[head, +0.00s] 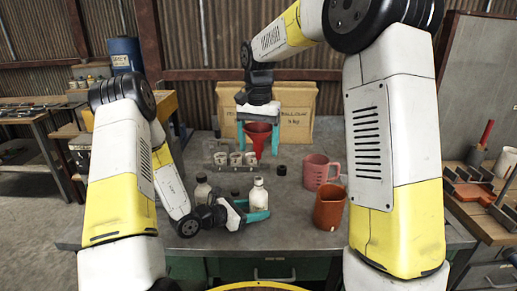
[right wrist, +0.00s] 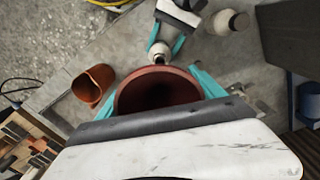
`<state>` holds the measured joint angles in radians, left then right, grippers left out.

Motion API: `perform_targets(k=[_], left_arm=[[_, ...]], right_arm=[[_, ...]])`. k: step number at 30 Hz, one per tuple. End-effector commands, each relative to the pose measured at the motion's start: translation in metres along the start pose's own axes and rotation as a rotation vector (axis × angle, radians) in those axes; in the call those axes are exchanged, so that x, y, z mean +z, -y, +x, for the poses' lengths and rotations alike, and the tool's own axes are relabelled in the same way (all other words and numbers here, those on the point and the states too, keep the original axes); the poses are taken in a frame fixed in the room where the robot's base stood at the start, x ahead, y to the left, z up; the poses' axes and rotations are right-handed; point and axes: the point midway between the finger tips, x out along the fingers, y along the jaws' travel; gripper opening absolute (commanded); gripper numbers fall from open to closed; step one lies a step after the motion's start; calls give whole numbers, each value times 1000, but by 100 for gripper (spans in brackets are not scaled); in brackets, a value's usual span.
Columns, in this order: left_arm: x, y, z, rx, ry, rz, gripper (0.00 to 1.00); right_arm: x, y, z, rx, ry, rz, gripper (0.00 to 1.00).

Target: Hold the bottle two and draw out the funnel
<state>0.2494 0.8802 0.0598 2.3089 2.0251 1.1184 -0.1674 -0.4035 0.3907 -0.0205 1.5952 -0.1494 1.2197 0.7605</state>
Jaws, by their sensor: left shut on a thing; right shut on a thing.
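A white bottle (head: 259,196) stands upright on the grey table, and its neck also shows in the right wrist view (right wrist: 160,50). My left gripper (head: 251,209) is shut on this bottle from the left side. A red funnel (head: 258,135) is held above the bottle by my right gripper (head: 259,145), which is shut on it. In the head view the funnel's spout appears apart from the bottle's mouth, with a gap between them. In the right wrist view the funnel's wide rim (right wrist: 155,80) fills the middle and hides its spout.
A second bottle (head: 202,191) stands left of the held one. Small white cups (head: 236,159) stand behind, before a cardboard box (head: 297,108). A pink jug (head: 316,172) and a brown jug (head: 330,207) stand right. A dark cap (head: 281,170) lies between.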

Motion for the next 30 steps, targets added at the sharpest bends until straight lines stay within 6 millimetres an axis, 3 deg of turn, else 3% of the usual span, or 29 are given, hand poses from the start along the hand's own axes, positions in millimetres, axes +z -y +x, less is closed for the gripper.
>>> perform_targets(k=[1,2,5,17,30], left_arm=[[0,0,0,0,0,0,32],[0,0,0,0,0,0,61],[0,0,0,0,0,0,81],[0,-1,-6,1,-1,0,81],[0,-1,-91,5,-1,-1,81]], right_arm=[[0,0,0,0,0,0,36],[0,0,0,0,0,0,36],[0,0,0,0,0,0,36],[0,0,0,0,0,0,36],[0,0,0,0,0,0,36]])
